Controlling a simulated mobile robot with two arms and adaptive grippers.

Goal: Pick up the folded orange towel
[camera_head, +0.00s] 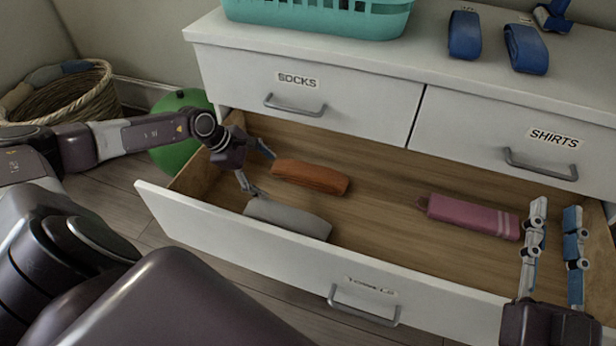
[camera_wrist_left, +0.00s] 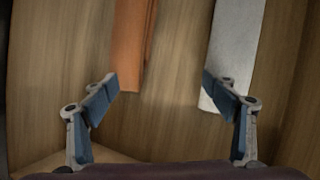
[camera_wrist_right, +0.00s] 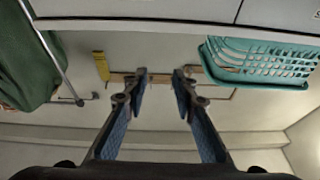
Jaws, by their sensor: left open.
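The folded orange towel (camera_head: 310,177) lies in the open bottom drawer (camera_head: 390,215), in its left part. My left gripper (camera_head: 262,172) is open and empty at the left end of the drawer, beside the towel's left end. In the left wrist view the orange towel (camera_wrist_left: 133,45) shows ahead of the left finger, and a grey towel (camera_wrist_left: 235,55) ahead of the right finger. Bare drawer floor lies between the fingertips (camera_wrist_left: 158,85). My right gripper (camera_head: 552,205) is open at the drawer's right end, with its fingers pointing up; it holds nothing in the right wrist view (camera_wrist_right: 160,78).
The grey towel (camera_head: 287,218) lies nearer the drawer's front wall. A folded pink towel (camera_head: 474,216) lies at the right. Closed drawers marked SOCKS (camera_head: 310,97) and SHIRTS (camera_head: 520,140) overhang the back. A teal basket (camera_head: 320,18) and blue rolls (camera_head: 465,35) stand on top.

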